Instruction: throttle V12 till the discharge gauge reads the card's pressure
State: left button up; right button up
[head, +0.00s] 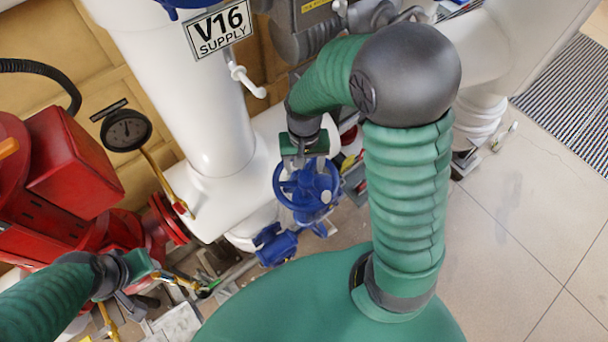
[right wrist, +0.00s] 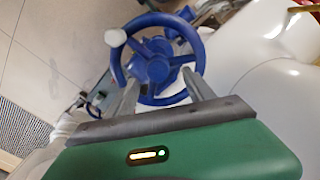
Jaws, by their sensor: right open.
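A blue handwheel (head: 306,186) on a blue valve sits below my right gripper (head: 304,152) in the head view. The right wrist view shows the handwheel (right wrist: 157,62) with its hub, spokes and a pale knob on the rim. My right gripper (right wrist: 160,78) is open, its two fingers over the near rim; I cannot tell if they touch it. No V12 tag is readable. A round dark gauge (head: 127,130) stands on a brass stem at left; its reading is too small to tell. My left gripper (head: 165,278) is at lower left, its jaws unclear. No card is identifiable.
A white pipe (head: 195,100) carries a "V16 SUPPLY" sign (head: 218,28). Red machinery (head: 70,170) fills the left side. Grey fittings and small items crowd around the blue valve. Open tiled floor (head: 510,220) and a grating (head: 575,100) lie to the right.

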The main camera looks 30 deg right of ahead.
jog(key=n, duration=0.4)
jog(key=shift+s+d+r+p, duration=0.1)
jog(key=shift+d+p, duration=0.15)
jog(key=shift+p, duration=0.15)
pick_arm(q)
jog(key=shift+s+d+r, duration=0.1)
jog(key=shift+d+r, duration=0.35)
jog(key=shift+r, duration=0.2)
pick_arm(e)
jog(key=shift+d, duration=0.2)
